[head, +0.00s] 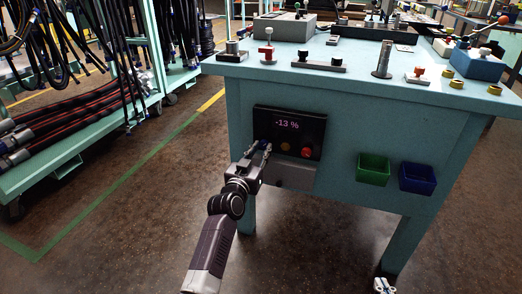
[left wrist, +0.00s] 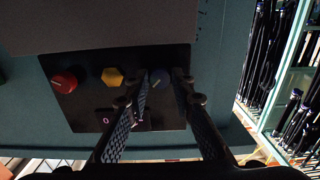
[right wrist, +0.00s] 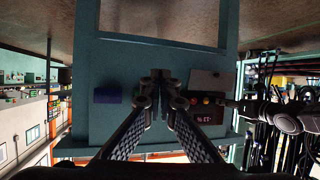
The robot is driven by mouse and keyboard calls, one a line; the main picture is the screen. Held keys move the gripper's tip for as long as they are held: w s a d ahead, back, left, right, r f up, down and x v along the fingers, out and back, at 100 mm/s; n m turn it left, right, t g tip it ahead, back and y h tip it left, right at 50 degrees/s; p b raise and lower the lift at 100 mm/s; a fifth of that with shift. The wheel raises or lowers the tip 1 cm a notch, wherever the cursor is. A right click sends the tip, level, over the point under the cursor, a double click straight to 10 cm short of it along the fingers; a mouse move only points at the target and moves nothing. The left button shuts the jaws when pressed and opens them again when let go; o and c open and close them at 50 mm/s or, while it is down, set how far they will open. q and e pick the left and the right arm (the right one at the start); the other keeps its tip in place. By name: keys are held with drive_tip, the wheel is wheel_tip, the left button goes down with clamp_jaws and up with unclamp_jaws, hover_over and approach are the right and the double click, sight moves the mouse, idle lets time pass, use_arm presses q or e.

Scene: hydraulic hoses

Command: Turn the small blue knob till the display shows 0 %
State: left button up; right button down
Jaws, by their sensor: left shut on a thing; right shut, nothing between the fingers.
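The dark control panel (head: 316,128) is on the front of the teal table. Its display (head: 287,125) reads -13 %. In the left wrist view the small blue knob (left wrist: 159,79) is between the fingertips of my left gripper (left wrist: 163,76), which is shut on it. A yellow knob (left wrist: 112,77) and a red knob (left wrist: 65,82) sit beside it. In the head view my left gripper (head: 262,152) mostly hides the blue knob. My right gripper (right wrist: 160,76) is shut and empty in front of the table, away from the panel.
A green bin (head: 373,169) and a blue bin (head: 417,178) hang on the table front, right of the panel. A grey box (head: 292,177) is below the panel. A hose rack (head: 110,125) stands at the left. Open floor lies between rack and table.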

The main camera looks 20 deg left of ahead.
use_arm(q)
clamp_jaws()
drive_tip(key=n+p, duration=0.2)
drive_tip(key=n, duration=0.1)
drive_tip(key=shift+r+n, duration=0.1)
drive_tip(key=shift+n, duration=0.2)
drive_tip(key=n+p, duration=0.1)
drive_tip(key=n, duration=0.2)
drive_tip(key=shift+n+p, duration=0.3)
drive_tip(key=shift+p, duration=0.05)
drive_tip(key=n, duration=0.3)
drive_tip(key=shift+n+p, duration=0.3)
drive_tip(key=shift+p, duration=0.1)
drive_tip(key=shift+n, duration=2.3)
use_arm(e)
drive_tip(key=s+d+f+g+h, duration=0.1)
drive_tip(key=s+f+g, duration=0.3)
drive_tip(key=s, duration=0.4)
drive_tip(key=s+d+f+g+h, duration=0.1)
drive_tip(key=s+d+f+g, duration=0.3)
drive_tip(key=s, duration=0.4)
drive_tip(key=shift+s+d+f+g+h, duration=0.35)
drive_tip(key=shift+f+g, duration=0.2)
drive_tip(key=shift+g, duration=0.15)
use_arm(q)
drive_tip(key=o, duration=1)
unclamp_jaws()
